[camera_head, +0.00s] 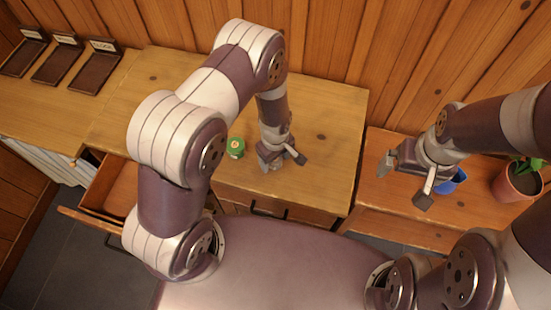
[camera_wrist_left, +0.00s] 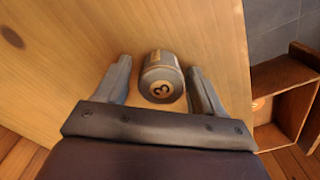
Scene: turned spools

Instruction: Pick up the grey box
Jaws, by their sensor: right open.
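The grey box (camera_wrist_left: 162,75) is a small rounded grey container with a number 3 on its round end, on the wooden top in the left wrist view. My left gripper (camera_head: 277,163) is low over the cabinet top, its fingers open on either side of the grey box with a gap showing at each side. In the head view I cannot make out the grey box; my left gripper seems to hide it. My right gripper (camera_head: 405,178) is open and empty, above the lower bench at the right.
A green container (camera_head: 236,147) stands left of my left gripper on the cabinet top (camera_head: 335,110). An open drawer (camera_head: 122,190) juts out at the left. Several dark labelled trays (camera_head: 58,65) lie back left. A blue thing (camera_head: 452,183) and a potted plant (camera_head: 518,181) stand right.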

